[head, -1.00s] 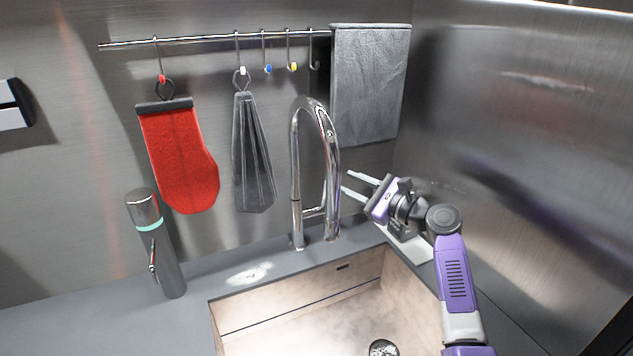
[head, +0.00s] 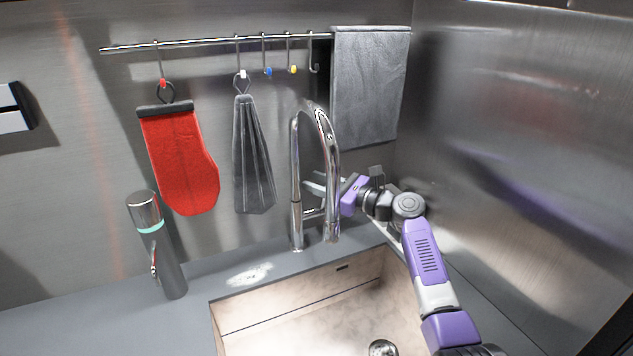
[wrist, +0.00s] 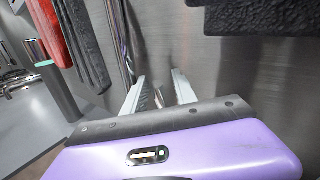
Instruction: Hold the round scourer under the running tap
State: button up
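The chrome tap (head: 296,180) stands at the back edge of the sink, its tall spout arching forward and down. No water shows under its outlet. A short side lever (head: 313,212) sits low on it. My gripper (head: 314,186) is behind the spout, with its pale fingers close to the tap's body above the lever; contact cannot be told. In the wrist view my gripper (wrist: 158,92) has its two fingers apart, with a small shiny piece between or beyond them. The tap (wrist: 122,45) rises left of the fingers there. I see no round scourer in any view.
A pale stone sink (head: 300,310) with a drain (head: 382,348) lies below. A red mitt (head: 180,165), a dark folded cloth (head: 252,160) and a grey towel (head: 368,90) hang from the rail. A steel dispenser (head: 160,245) stands left. A steel wall closes the right.

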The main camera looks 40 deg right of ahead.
jog(key=shift+w, duration=0.15)
grip_shut()
dwell(1.4)
